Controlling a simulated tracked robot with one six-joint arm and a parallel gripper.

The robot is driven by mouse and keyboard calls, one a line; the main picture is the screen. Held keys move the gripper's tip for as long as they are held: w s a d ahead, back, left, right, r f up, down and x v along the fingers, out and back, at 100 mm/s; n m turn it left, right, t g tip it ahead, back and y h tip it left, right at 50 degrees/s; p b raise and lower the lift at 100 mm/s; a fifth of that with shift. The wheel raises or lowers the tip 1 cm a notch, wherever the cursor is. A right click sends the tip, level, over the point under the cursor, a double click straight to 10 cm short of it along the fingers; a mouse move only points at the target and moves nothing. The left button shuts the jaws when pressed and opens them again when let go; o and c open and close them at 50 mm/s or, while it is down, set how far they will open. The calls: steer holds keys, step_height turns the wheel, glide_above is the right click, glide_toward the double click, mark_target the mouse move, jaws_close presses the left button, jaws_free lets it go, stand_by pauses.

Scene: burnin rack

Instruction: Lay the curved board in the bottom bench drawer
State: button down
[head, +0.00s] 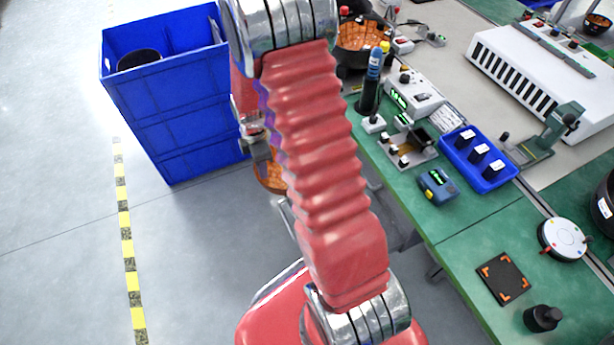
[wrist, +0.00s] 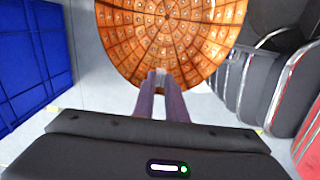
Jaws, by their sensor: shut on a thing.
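The curved board (wrist: 170,35) is an orange, dish-like round with a grid of small parts, at the top of the wrist view. My gripper (wrist: 161,75) is shut on its near edge, with both purple-grey fingers meeting there. In the head view only a sliver of the orange board (head: 270,176) shows beside my red arm, above the floor between the blue bin and the green bench. My gripper is mostly hidden behind the arm there. I cannot make out the bottom bench drawer in either view.
A tall blue bin (head: 185,110) stands left of my arm and also shows in the wrist view (wrist: 30,60). The green bench (head: 470,225) on the right carries instruments, a blue tray (head: 478,158) and another orange round (head: 362,35). The floor at left is clear, with a striped line (head: 127,250).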

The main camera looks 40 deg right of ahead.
steer(key=d+f, duration=0.1)
steer(key=d, duration=0.1)
steer(key=s+d+f, duration=0.1)
steer(key=d, duration=0.1)
steer(key=d+f, duration=0.1)
steer(key=d, duration=0.2)
steer(key=shift+s+f, duration=0.35)
steer(key=shift+s, duration=0.05)
steer(key=shift+d+f, duration=0.15)
steer(key=shift+d, duration=0.1)
steer(key=d+f, duration=0.1)
steer(key=s+d+f, duration=0.1)
steer(key=d, duration=0.1)
steer(key=shift+d+f, duration=0.2)
steer(key=shift+f, duration=0.1)
steer(key=c, duration=1.8)
jaws_free()
